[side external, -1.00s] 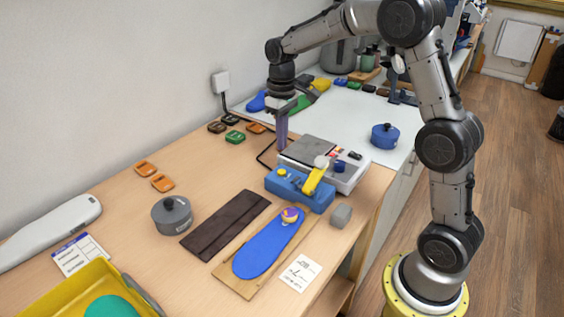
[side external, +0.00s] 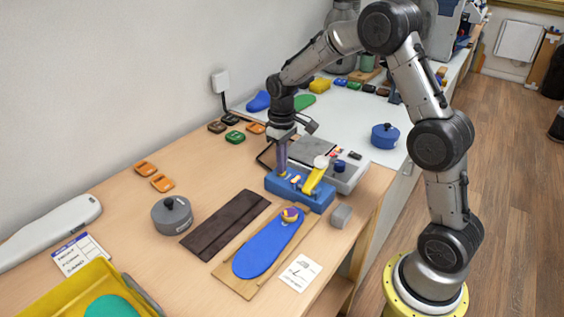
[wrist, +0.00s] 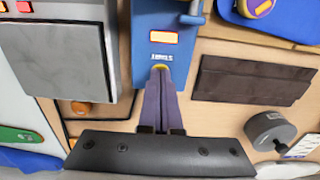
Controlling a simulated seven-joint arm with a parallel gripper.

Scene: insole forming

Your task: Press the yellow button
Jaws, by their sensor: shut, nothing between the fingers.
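The blue machine (side external: 318,204) stands on the wooden table, with a yellow lever (side external: 315,178) topped by a white knob. My gripper (side external: 282,174) is shut and empty, pointing straight down with its fingertips at the yellow button on the left of the machine's top. The wrist view shows my closed fingers (wrist: 160,72) over the yellow button (wrist: 162,68), of which only a thin yellow edge shows. The fingertips look in contact with it; how far it is pressed is hidden.
A grey-topped press (side external: 346,178) stands just behind the machine. A blue insole (side external: 262,250) on a wooden board, a dark brown strip (side external: 225,225), a grey pot (side external: 172,215) and a grey block (side external: 341,215) lie around it.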

